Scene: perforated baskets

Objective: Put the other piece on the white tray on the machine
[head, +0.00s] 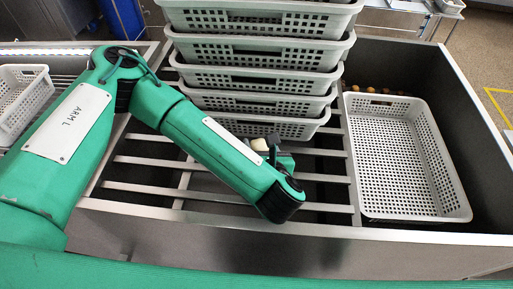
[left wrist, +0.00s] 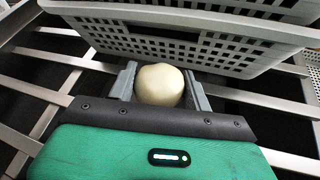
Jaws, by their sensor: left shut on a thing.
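My left gripper (left wrist: 160,88) is shut on a pale cream, rounded piece (left wrist: 159,85), which sits between its two grey fingers in the left wrist view. In the head view the piece (head: 260,145) shows small beside my left wrist, partly hidden by the arm. The gripper is over the metal slats, close in front of a stack of white perforated baskets (head: 262,78). A single empty white perforated tray (head: 400,160) lies at the right in the head view. My right gripper is not in view.
The metal slats (head: 140,163) have open gaps between them. Another white basket (head: 22,100) stands at the far left. Several small brownish round things (head: 372,90) lie behind the single tray. A steel edge (head: 300,250) runs along the front.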

